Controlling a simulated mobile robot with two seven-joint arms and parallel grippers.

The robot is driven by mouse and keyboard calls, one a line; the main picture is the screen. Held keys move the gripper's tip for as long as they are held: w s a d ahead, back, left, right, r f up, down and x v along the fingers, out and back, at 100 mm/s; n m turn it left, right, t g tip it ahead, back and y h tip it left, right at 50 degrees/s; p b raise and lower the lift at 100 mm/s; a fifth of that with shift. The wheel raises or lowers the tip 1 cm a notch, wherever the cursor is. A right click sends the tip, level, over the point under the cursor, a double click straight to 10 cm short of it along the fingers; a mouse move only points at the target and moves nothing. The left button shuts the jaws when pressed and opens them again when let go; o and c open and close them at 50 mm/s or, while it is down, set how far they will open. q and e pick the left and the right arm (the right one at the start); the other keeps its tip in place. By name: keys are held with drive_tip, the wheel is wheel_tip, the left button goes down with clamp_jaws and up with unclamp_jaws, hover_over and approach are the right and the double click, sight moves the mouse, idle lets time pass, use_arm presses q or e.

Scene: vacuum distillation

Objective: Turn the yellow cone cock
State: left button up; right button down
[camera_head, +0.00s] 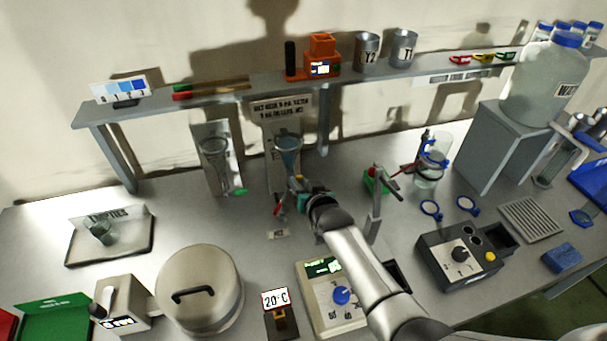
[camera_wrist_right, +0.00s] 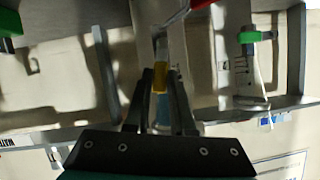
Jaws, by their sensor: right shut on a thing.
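The yellow cone cock shows as a small yellow piece (camera_wrist_right: 160,79) between my fingers in the right wrist view. In the head view a bit of yellow (camera_head: 299,179) shows just below the funnel with bluish liquid (camera_head: 287,146), at the stand in the middle of the table. My right gripper (camera_head: 297,188) reaches this spot from the lower right, and its fingers (camera_wrist_right: 161,84) are shut on the yellow cock. The gripper hides part of the cock and the glass below the funnel in the head view. My left gripper is out of view.
A second glass funnel (camera_head: 214,150) with a green cock (camera_head: 240,191) stands to the left. The shelf (camera_head: 270,78) runs behind. A round lidded pot (camera_head: 199,290) is at the front left.

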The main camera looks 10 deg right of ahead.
drive_tip(key=shift+a+r+n+h+p, duration=0.1)
drive_tip(key=shift+a+n+h+p, duration=0.25)
drive_tip(key=shift+n+p, duration=0.15)
idle(0.3)
drive_tip(key=c, duration=0.8)
unclamp_jaws()
drive_tip(key=shift+o, duration=0.2)
drive_tip(key=shift+s, duration=0.1)
drive_tip(key=p+v, duration=0.2)
drive_tip(key=v, duration=1.3)
drive_tip(key=shift+p, duration=0.3)
